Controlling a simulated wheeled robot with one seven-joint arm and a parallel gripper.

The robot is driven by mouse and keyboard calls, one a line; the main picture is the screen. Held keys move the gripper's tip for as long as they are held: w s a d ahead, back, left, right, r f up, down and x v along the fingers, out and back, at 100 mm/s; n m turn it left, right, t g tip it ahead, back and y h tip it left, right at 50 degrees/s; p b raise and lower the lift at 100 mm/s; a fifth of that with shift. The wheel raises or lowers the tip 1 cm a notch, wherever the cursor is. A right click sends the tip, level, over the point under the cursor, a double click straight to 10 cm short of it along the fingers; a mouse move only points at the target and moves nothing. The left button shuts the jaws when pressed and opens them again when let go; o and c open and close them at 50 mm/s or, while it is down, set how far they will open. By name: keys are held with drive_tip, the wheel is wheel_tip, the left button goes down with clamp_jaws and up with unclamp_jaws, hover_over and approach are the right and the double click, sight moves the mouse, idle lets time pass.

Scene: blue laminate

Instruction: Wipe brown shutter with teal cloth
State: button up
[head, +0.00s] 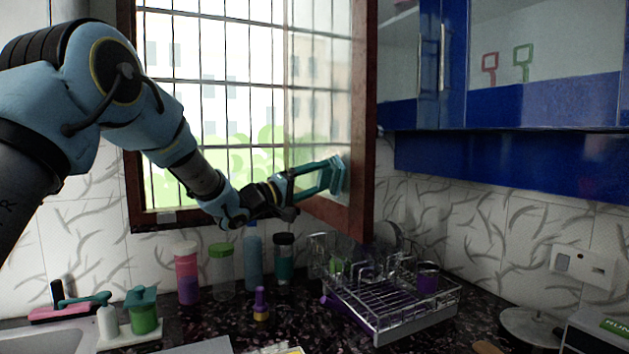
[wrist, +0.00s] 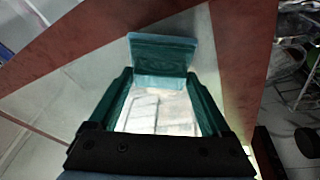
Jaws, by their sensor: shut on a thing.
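The brown shutter (head: 363,120) is a wood-framed glass panel swung inward at the right side of the window. Its brown frame (wrist: 242,50) also crosses the wrist view. My gripper (head: 325,178) has teal fingers and is shut on the teal cloth (head: 338,174), which it holds up against or very near the shutter's glass, beside the lower part of the frame. In the wrist view the cloth (wrist: 165,55) is a flat pad at the fingertips, with glass behind it. I cannot tell for sure whether it touches the shutter.
A dish rack (head: 400,300) with a purple cup (head: 428,278) stands below the shutter. Blue cabinets (head: 500,110) hang at right. A sink (head: 45,340) is at lower left.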

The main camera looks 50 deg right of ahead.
drive_tip(key=shift+s, duration=0.15)
drive_tip(key=shift+s+a, duration=0.15)
drive_tip(key=shift+s, duration=0.1)
drive_tip(key=shift+w, duration=0.1)
drive_tip(key=shift+w+d+r+p, duration=0.15)
drive_tip(key=shift+w+d+p, duration=0.2)
drive_tip(key=shift+w+p, duration=0.25)
drive_tip(key=shift+s, duration=0.1)
drive_tip(key=shift+w, duration=0.25)
